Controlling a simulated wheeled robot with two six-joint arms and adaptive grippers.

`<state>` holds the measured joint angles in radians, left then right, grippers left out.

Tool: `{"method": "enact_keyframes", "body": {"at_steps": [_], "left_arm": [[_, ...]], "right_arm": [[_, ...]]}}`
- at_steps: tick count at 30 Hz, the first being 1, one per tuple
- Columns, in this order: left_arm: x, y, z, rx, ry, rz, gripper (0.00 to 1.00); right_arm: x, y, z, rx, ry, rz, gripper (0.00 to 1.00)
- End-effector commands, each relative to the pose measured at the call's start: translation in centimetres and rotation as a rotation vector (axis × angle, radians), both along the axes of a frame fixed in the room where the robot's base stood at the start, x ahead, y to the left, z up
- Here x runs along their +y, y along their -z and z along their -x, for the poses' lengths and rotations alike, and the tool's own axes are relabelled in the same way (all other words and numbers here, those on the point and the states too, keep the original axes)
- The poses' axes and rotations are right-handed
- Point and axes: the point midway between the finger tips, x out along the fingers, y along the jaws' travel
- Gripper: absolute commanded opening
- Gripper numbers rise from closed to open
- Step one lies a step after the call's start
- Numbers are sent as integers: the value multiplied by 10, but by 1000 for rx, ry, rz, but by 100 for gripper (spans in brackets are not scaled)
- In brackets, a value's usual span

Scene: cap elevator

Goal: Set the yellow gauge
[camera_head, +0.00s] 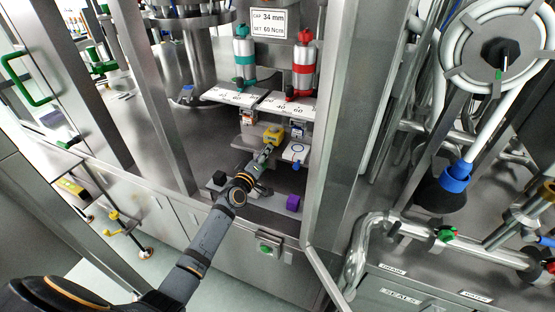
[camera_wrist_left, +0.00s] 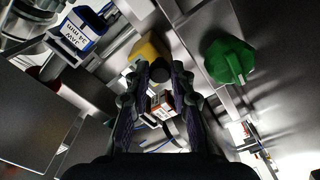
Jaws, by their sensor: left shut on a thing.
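The yellow gauge (camera_head: 273,135) is a small yellow block at the shelf under the numbered scale plates. My left gripper (camera_head: 264,153) reaches it from the front. In the left wrist view the yellow gauge (camera_wrist_left: 150,48) is just beyond the fingertips. The fingers (camera_wrist_left: 160,72) are shut on a dark round part at its near side, and the fingers hide some of the block. Whether the gauge rests on the shelf or is lifted, I cannot tell. My right gripper is not in view.
A sign (camera_head: 269,22) reads CAP 34 mm and 60 Ncm. Teal (camera_head: 244,60) and red (camera_head: 303,62) cylinders stand above the scale plates. A white pad (camera_head: 295,152) lies right of the gauge. A purple block (camera_head: 293,203) and a black block (camera_head: 219,178) sit lower. A steel post (camera_head: 345,110) stands right.

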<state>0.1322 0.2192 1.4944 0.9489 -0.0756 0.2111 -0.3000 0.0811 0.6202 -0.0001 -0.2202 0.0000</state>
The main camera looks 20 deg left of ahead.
Motion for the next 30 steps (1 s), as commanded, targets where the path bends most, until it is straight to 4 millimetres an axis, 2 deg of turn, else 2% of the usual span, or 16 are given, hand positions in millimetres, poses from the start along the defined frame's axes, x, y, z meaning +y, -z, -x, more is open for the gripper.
{"method": "enact_keyframes", "body": {"at_steps": [9, 10, 15, 25, 30], "left_arm": [[2, 1, 0, 3, 0, 2, 0], [2, 1, 0, 3, 0, 2, 25], [2, 0, 0, 2, 1, 2, 46], [-1, 0, 0, 1, 0, 3, 46], [-27, -1, 1, 3, 2, 10, 46]], "right_arm": [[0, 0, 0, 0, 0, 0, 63], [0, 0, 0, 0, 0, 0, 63], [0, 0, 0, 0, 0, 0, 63], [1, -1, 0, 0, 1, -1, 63], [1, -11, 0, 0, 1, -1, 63]]}}
